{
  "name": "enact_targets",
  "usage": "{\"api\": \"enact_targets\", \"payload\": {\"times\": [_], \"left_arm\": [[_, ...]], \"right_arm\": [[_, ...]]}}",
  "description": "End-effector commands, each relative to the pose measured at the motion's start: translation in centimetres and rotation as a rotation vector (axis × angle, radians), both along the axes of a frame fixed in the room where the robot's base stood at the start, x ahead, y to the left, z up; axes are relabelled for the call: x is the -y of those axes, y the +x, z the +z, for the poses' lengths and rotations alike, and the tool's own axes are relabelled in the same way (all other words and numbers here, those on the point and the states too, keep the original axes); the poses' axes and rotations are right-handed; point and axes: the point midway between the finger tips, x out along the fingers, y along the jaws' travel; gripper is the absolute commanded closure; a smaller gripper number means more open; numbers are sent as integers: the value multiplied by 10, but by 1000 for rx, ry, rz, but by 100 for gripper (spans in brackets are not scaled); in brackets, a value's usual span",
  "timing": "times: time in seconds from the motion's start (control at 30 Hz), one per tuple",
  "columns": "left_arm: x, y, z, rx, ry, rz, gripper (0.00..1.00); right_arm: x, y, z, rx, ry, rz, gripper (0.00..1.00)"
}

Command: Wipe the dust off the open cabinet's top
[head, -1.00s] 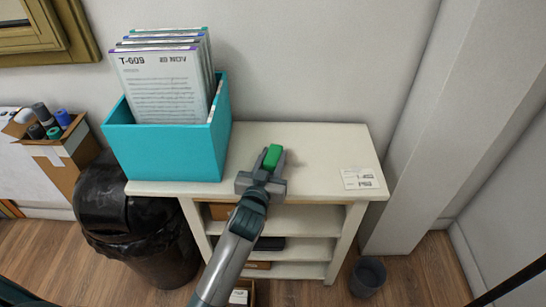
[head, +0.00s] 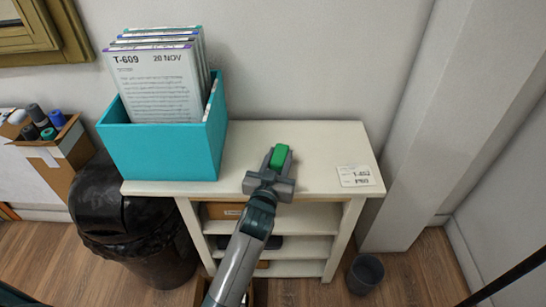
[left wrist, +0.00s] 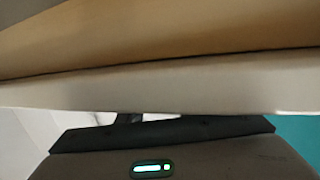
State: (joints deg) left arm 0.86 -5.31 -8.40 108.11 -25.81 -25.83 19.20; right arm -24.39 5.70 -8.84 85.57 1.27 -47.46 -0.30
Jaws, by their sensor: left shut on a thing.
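The open cabinet (head: 325,145) is off-white, with open shelves below its flat top. My left gripper (head: 271,170) is over the middle of the top, shut on a green block (head: 280,156). The block is low at the top's surface; I cannot tell whether it touches. I cannot make out dust on the top. The left wrist view shows pale and tan surfaces very close up, and the block cannot be made out there. My right gripper is not in view.
A teal box (head: 165,153) of upright papers stands on the cabinet's left part. A white label card (head: 356,177) lies at its right front. A black bin (head: 150,235) stands left of the cabinet, a small grey cup (head: 366,273) on the floor at right.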

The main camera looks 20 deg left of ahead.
Motion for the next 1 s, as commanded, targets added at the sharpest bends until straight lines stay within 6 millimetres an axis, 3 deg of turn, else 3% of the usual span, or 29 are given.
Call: {"api": "enact_targets", "payload": {"times": [0.57,1.0], "left_arm": [[8,2,-1,-2,-1,0,100],[36,10,-2,-2,-3,-1,100]], "right_arm": [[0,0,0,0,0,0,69],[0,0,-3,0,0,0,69]]}}
